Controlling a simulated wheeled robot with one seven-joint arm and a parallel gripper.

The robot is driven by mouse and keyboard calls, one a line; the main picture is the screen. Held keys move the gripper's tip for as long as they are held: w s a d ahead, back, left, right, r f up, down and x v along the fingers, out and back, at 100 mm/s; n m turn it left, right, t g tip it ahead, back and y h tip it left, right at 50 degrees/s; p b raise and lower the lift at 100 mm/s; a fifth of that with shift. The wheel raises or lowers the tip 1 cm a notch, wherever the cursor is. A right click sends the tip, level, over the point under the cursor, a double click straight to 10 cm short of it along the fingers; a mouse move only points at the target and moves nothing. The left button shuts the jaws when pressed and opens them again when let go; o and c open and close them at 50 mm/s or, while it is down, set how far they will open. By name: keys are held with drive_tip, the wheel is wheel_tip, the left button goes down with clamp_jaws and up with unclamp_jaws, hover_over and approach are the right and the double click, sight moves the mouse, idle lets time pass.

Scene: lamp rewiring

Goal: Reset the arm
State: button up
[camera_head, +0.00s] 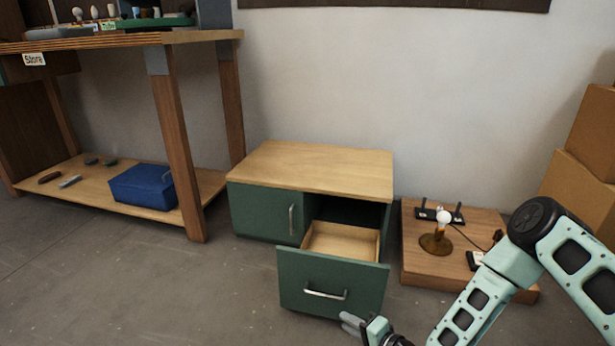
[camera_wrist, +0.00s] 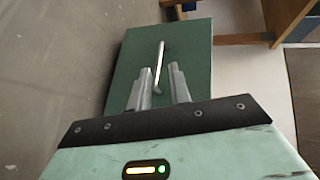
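My gripper (camera_head: 352,326) is low at the lower middle of the head view, just in front of the green cabinet's (camera_head: 262,209) open drawer (camera_head: 318,281). In the wrist view my gripper (camera_wrist: 163,75) has two grey fingers with a gap between them. The drawer's silver bar handle (camera_wrist: 159,62) shows beyond the gap and between the fingertips in that view. The handle also shows in the head view (camera_head: 324,295), a little left of the fingers. I see nothing gripped. My mint-green arm reaches in from the lower right. The drawer is pulled out and looks empty inside.
A wooden platform (camera_head: 415,270) right of the cabinet bears a small lamp (camera_head: 436,243) with a bulb. Cardboard boxes (camera_head: 583,180) stand at the right. A workbench (camera_head: 180,140) with a blue box (camera_head: 143,187) on its lower shelf is at the left. The floor in front is clear.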

drive_tip(key=s+a+r+n+g+h+p, duration=0.1)
drive_tip(key=s+r+n+g+h, duration=0.2)
drive_tip(key=r+n, duration=0.45)
drive_tip(key=s+a+r+n+g+h+p, duration=0.15)
drive_tip(key=r+n+g, duration=0.3)
drive_tip(key=r, duration=0.65)
drive_tip(key=s+d+r+n+g+h+p, duration=0.2)
drive_tip(key=s+d+r, duration=0.1)
drive_tip(key=s+r, duration=0.75)
drive_tip(key=s+d+r+n+g+h+p, duration=0.1)
drive_tip(key=s+d+r+n+g+h, duration=0.15)
drive_tip(key=s+r, duration=0.8)
wheel_tip(320, 180, up, 37)
drive_tip(key=t+p, duration=0.1)
drive_tip(key=p, duration=3.7)
drive_tip(key=shift+s, duration=0.4)
